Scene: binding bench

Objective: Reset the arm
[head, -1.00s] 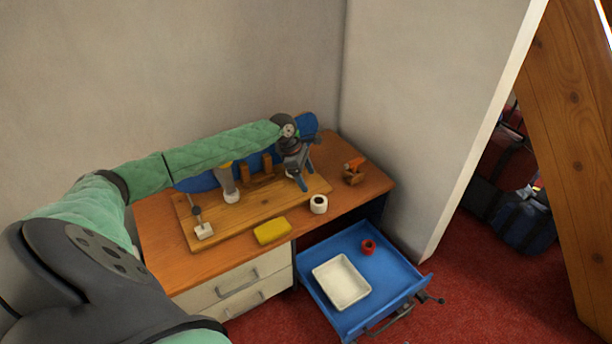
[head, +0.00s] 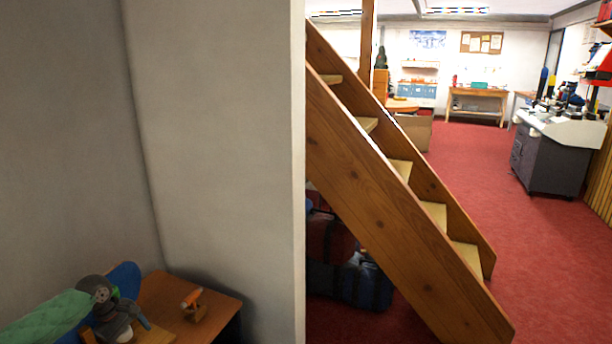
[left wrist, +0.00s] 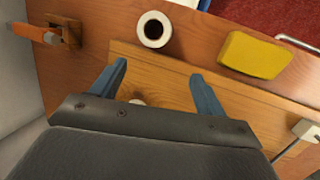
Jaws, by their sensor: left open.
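My left arm (head: 45,318) comes in at the lower left of the head view, its green padded sleeve ending at a dark grey wrist. My left gripper (left wrist: 158,72) is open in the left wrist view, with its two blue fingers apart above the wooden board (left wrist: 165,88) on the bench (head: 165,290). I see nothing held between the fingers. A pale object behind the gripper's edge is mostly hidden. My right gripper is in neither view.
A white roll (left wrist: 153,30), a yellow block (left wrist: 255,54) and an orange-handled tool on a wooden stand (left wrist: 62,34) are near the gripper. A wall (head: 215,140) borders the bench. Wooden stairs (head: 400,200) stand to the right, with red open floor (head: 460,165) beyond.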

